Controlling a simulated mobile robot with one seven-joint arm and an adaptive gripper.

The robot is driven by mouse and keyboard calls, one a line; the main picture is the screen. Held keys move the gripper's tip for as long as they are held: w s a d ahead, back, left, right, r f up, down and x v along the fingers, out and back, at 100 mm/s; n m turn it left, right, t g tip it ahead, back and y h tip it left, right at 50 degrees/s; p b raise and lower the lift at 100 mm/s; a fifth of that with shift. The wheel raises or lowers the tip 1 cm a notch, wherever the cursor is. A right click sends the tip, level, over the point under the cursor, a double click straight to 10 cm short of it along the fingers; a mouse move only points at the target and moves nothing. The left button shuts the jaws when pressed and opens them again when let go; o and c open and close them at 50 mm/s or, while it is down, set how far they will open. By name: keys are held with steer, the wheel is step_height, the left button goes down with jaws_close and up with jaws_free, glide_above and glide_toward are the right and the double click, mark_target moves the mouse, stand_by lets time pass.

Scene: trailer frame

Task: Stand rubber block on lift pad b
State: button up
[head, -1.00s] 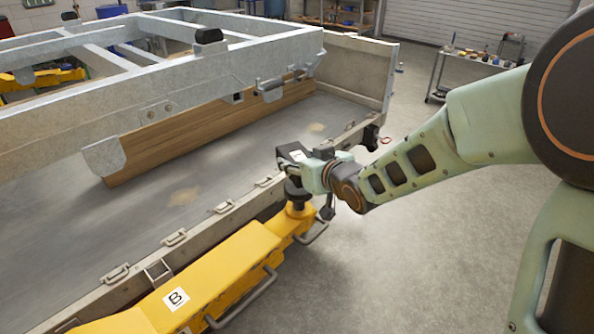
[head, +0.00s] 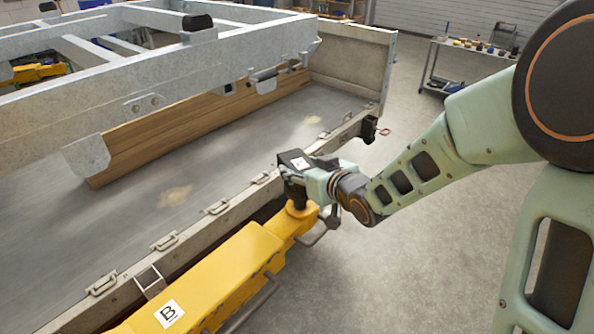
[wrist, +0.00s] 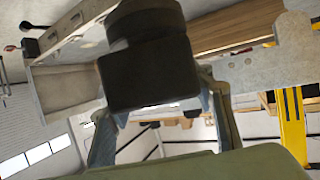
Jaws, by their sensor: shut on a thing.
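My gripper (head: 297,170) is over the end of the yellow lift arm marked B (head: 225,272). It is shut on the black rubber block (wrist: 148,72), which shows as a dark box between the fingers in the wrist view. A round black pad, lift pad b (wrist: 145,18), lies at the block's far end in the wrist view, which looks upside down. The block is in line with the pad, close to it or touching; I cannot tell which.
The trailer side rail (head: 215,207) runs close along the left of the lift arm. The galvanised trailer frame (head: 200,55) stands behind it. A tool cart (head: 465,48) is at the back right. The floor to the right is open.

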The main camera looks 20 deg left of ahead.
steer(key=shift+f, duration=0.5)
steer(key=o, duration=1.6)
steer(key=shift+f, duration=0.15)
